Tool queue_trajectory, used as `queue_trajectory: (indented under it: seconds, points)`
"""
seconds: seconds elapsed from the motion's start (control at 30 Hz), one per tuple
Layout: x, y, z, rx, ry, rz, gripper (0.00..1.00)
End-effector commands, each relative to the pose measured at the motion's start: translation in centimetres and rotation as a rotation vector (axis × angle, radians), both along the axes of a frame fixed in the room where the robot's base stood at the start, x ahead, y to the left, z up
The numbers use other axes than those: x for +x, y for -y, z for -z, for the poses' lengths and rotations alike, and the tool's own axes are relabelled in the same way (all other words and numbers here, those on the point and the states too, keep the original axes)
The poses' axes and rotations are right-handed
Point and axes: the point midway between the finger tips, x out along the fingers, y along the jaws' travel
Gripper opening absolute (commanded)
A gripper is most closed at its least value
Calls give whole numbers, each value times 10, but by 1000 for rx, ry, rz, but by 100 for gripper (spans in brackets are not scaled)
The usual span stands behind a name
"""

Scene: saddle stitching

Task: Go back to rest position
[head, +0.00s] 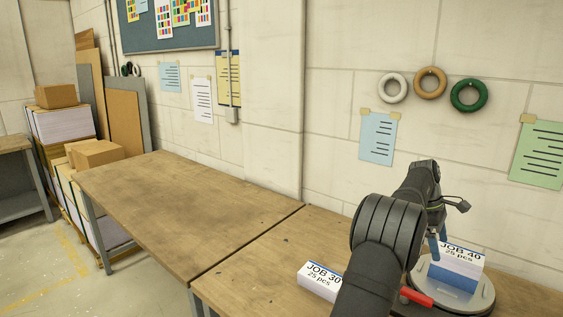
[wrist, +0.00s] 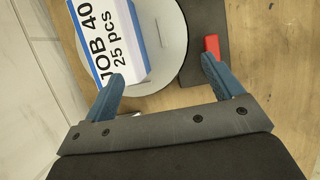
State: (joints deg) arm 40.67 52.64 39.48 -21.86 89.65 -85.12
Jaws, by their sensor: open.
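My gripper (wrist: 160,78) is open and empty in the wrist view, its two blue fingers spread apart. In the head view my gripper (head: 437,243) is partly hidden behind my arm, close to the JOB 40 box. The white and blue JOB 40 box (head: 458,265) stands on a round grey plate (head: 478,300). In the wrist view the JOB 40 box (wrist: 112,42) lies beyond the left finger, on the round plate (wrist: 174,38). I cannot tell whether the left finger touches the box.
A red handle (wrist: 212,45) lies near the right finger, on a dark base; it also shows in the head view (head: 417,297). A JOB 30 box (head: 318,281) lies on the wooden bench, left of my arm. The adjoining table (head: 175,205) is clear. The wall is behind.

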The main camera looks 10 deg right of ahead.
Motion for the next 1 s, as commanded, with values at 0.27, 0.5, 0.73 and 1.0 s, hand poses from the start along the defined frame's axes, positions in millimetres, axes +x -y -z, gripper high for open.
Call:
queue_trajectory:
  seconds: [0.27, 0.5, 0.73, 1.0]
  points:
    - [30, -47, 17, 1, -2, -3, 85]
    - [51, -87, 31, -1, -3, -5, 85]
    - [67, -128, 45, -4, -6, -5, 85]
    - [86, -162, 61, -6, -8, -3, 85]
